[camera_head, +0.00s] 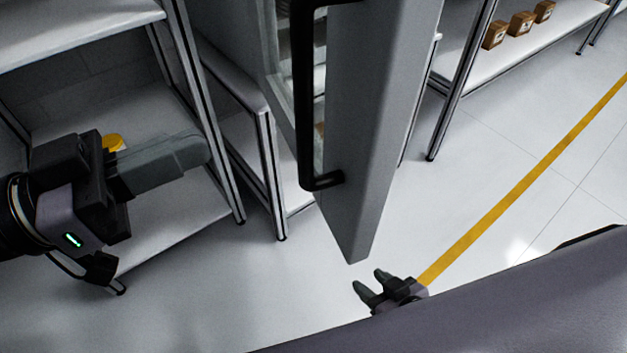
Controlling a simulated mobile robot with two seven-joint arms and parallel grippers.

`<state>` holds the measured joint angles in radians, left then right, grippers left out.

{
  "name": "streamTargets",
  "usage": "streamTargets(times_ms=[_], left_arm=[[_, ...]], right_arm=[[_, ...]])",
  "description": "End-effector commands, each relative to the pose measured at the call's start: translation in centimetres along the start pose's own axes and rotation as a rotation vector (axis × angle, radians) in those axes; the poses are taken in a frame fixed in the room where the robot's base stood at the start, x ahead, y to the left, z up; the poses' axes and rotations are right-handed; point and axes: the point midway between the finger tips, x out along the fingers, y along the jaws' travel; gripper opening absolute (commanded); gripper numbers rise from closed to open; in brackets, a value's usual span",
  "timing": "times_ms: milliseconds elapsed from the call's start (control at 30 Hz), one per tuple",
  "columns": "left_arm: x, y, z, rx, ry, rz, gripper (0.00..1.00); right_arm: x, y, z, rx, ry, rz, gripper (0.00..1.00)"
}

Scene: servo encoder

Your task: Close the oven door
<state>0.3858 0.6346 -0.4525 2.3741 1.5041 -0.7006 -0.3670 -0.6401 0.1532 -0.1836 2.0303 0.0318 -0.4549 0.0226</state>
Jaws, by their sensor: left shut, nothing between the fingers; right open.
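The oven door (372,120) is a tall grey panel at top centre, seen nearly edge-on and standing open. Its black bar handle (308,100) runs along its left face. The door's top is cut off by the frame. My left gripper (205,152) is at the left, shut and empty, pointing right, apart from the door and left of the handle. My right gripper (368,284) is at the bottom centre, open and empty, just below the door's lower corner in the picture. Part of my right arm is hidden behind my own body.
Metal-framed white shelves (170,225) stand at the left, close to my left arm. Another shelf (480,65) at the upper right carries brown boxes (521,24). A yellow line (520,185) crosses the white floor. The floor right of the door is clear.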

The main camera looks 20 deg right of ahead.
Motion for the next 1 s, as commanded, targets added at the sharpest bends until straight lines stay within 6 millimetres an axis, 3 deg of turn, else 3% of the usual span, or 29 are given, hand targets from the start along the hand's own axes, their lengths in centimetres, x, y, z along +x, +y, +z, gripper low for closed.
streamTargets(times_ms=[100, 200, 433, 800, 1000], left_arm=[[-0.2, 2.4, -0.3, 0.038, -0.017, 0.098, 0.00], [-0.3, 3.4, -0.6, 0.047, -0.023, 0.140, 0.00], [0.9, 3.9, -1.2, 0.043, -0.023, 0.153, 0.00], [6.3, 4.7, -1.3, 0.040, -0.021, 0.152, 0.00], [9.7, 5.2, -1.1, 0.042, -0.021, 0.152, 0.00]], right_arm=[[0.7, 0.1, 0.5, 0.000, 0.009, -0.002, 0.43], [0.8, 0.1, 0.5, 0.002, 0.009, -0.002, 0.43], [-0.1, 0.0, -0.7, 0.003, 0.008, -0.003, 0.43], [-2.7, -0.1, -4.4, -0.003, 0.021, 0.000, 0.43], [-3.5, 0.1, -5.0, -0.006, 0.023, 0.011, 0.43]])
